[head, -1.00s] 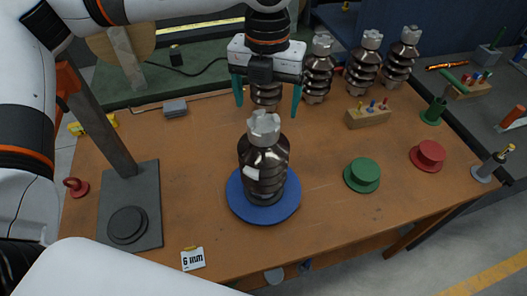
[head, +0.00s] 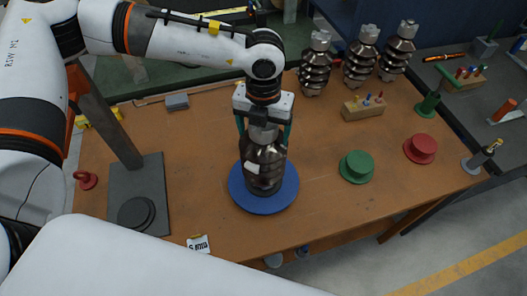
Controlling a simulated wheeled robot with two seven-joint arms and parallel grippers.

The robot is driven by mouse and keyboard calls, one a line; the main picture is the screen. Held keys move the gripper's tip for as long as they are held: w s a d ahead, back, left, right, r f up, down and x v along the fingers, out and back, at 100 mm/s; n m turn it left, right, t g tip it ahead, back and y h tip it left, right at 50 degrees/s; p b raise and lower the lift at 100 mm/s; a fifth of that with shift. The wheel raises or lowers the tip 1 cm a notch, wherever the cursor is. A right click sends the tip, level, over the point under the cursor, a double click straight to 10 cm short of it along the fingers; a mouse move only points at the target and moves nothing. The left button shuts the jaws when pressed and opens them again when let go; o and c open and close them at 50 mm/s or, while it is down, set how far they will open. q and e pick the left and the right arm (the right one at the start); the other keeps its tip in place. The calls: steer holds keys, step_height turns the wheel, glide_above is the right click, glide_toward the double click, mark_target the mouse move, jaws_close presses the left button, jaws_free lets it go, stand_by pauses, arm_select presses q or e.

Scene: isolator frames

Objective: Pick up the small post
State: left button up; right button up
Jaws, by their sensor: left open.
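A dark brown, glossy ribbed post (head: 264,172) with a small white label stands upright on a round blue disc (head: 284,203) in the middle of the wooden table. My left gripper (head: 264,134) comes down from above over its top. The teal fingers are open, one on each side of the post's grey metal cap. I cannot tell whether they touch it. The hand hides part of the cap. My right gripper is not in view.
Similar ribbed posts (head: 361,58) stand at the back right. A wooden block with coloured pegs (head: 363,108), a green flanged piece (head: 357,167) and a red one (head: 421,148) lie to the right. A dark stand (head: 150,185) is at left.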

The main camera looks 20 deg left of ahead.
arm_select(q)
jaws_close()
steer(key=shift+w+d+r, duration=0.1)
steer(key=shift+r, duration=0.2)
steer(key=shift+w+f, duration=0.1)
steer(key=shift+w, duration=0.05)
